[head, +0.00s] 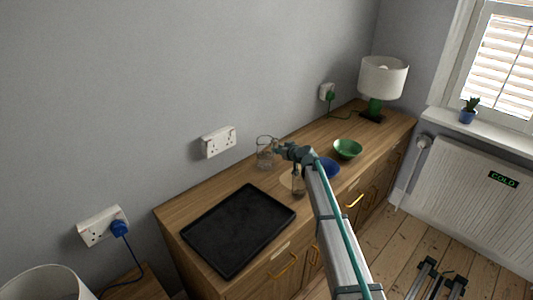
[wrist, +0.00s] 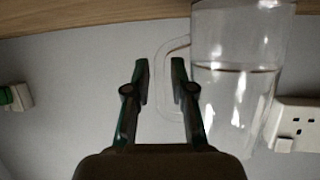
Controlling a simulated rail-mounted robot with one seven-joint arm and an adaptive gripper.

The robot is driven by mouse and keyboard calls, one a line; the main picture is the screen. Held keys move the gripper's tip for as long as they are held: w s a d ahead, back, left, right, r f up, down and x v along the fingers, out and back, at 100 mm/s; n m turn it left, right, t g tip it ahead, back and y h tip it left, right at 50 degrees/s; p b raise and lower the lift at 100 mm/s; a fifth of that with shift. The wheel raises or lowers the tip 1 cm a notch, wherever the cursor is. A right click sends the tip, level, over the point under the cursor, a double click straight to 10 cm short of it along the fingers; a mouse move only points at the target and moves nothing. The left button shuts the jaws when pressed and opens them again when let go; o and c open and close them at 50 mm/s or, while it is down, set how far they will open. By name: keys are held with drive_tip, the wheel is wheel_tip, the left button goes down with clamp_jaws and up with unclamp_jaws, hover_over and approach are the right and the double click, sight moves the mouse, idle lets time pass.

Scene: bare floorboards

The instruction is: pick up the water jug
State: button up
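The water jug (head: 265,155) is clear glass with a handle. It stands on the wooden sideboard near the wall, just left of my gripper (head: 281,149) in the head view. In the wrist view, which looks upside down, the jug (wrist: 235,90) fills the right side, part full of water, its handle (wrist: 163,85) toward the left. My gripper (wrist: 160,72) is open there. The handle's outer bar appears between the two fingertips; I cannot tell whether it is between them in depth or just beyond.
A black tray (head: 238,228) lies left of the jug. A blue bowl (head: 329,168), a green bowl (head: 347,148) and a lamp (head: 383,78) stand to the right. A small glass (head: 298,186) stands near my arm. Wall sockets (head: 218,141) are behind.

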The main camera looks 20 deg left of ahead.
drive_tip(key=shift+x, duration=1)
clamp_jaws()
drive_tip(key=shift+r, duration=0.25)
